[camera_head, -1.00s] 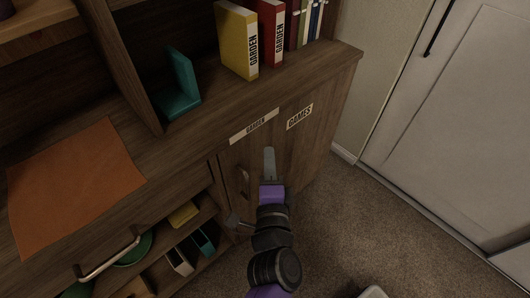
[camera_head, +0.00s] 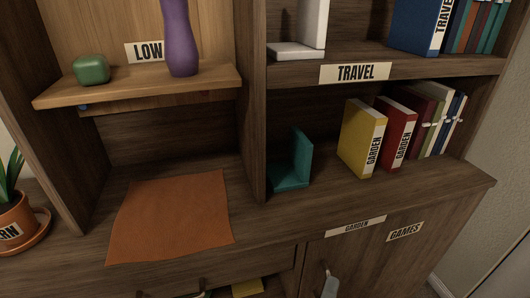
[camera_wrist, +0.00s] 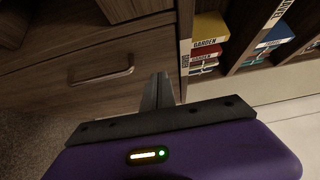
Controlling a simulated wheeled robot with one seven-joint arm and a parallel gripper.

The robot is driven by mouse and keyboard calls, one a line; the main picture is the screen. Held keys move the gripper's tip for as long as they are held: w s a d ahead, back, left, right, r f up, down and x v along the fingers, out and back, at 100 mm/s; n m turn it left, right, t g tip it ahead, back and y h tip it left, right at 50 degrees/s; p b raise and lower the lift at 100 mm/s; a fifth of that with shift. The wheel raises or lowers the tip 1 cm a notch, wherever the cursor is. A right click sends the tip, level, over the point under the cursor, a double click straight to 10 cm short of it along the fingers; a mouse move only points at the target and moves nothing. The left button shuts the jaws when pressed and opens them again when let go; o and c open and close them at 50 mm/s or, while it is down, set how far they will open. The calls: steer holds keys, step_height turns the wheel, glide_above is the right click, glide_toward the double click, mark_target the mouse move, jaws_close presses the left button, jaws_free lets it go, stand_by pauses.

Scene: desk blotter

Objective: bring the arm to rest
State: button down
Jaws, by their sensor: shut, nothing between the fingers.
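My gripper (camera_wrist: 158,92) shows in the wrist view with its grey fingers together and nothing between them. Its purple body fills the bottom of that view. The rest of the arm is out of the head view. The orange blotter (camera_head: 172,222) lies flat on the desk top, with nothing on it.
Yellow (camera_head: 360,138) and red (camera_head: 398,128) GARDEN books stand right of a teal bookend (camera_head: 293,168). A potted plant (camera_head: 14,222) is at left. A drawer handle (camera_wrist: 102,77) is near my fingers.

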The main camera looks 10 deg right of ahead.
steer(key=s+d+f+n+g+y, duration=0.1)
steer(key=s+f+n+g+y, duration=0.15)
steer(key=s+f, duration=0.45)
steer(key=s+f+n+g+y, duration=0.1)
steer(key=s+f+n+g, duration=0.3)
steer(key=s, duration=0.6)
steer(key=s+d+r+n+t, duration=0.1)
steer(key=s+d+n+t, duration=0.1)
steer(key=s+d+n, duration=0.35)
step_height(320, 180, up, 31)
steer(key=s+a+n+t+y+p, duration=0.2)
steer(key=n+t+y+p, duration=0.2)
steer(key=n+p, duration=0.8)
steer(key=y+p, duration=0.2)
steer(key=p, duration=0.9)
steer(key=shift+s+n, duration=0.3)
steer(key=shift+s, duration=0.1)
